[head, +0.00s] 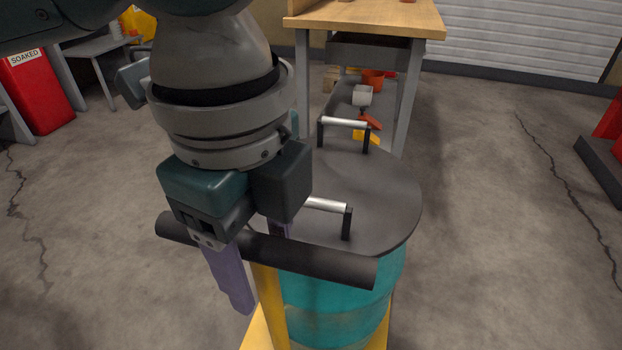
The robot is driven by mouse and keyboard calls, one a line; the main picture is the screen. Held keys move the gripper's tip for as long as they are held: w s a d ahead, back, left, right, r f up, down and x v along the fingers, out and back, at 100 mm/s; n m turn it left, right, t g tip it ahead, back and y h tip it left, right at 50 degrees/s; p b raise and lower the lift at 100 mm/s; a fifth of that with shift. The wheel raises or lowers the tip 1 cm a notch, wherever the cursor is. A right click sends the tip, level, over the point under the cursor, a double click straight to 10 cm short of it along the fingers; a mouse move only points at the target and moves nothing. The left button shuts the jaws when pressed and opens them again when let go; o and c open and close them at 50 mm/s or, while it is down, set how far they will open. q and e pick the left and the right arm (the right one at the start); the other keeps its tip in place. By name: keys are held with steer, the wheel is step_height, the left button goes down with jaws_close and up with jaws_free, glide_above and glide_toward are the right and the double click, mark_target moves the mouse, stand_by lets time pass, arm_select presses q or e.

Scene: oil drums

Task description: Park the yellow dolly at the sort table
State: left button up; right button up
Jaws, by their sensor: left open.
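The yellow dolly's post (270,310) rises at the bottom centre to a dark crossbar handle (325,261). A teal drum (345,300) with a dark lid (385,195) and two silver-and-black lid handles stands just behind the post, above the dolly's yellow base. My left gripper (256,265) is open, its purple fingers on either side of the crossbar; the far finger is mostly hidden. Contact with the bar cannot be told. A wooden-topped table (370,16), which may be the sort table, stands beyond the drum. My right gripper is not in view.
A red bin labelled SOAKED (38,90) is at far left. A red object on a dark base (603,165) is at far right. Open concrete floor lies right of the drum.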

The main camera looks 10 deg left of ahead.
arm_select(q)
step_height(320, 180, down, 3)
steer(key=shift+w+f+b, duration=0.1)
steer(key=shift+b, duration=0.3)
steer(key=shift+c, duration=0.4)
jaws_close()
stand_by(0.8)
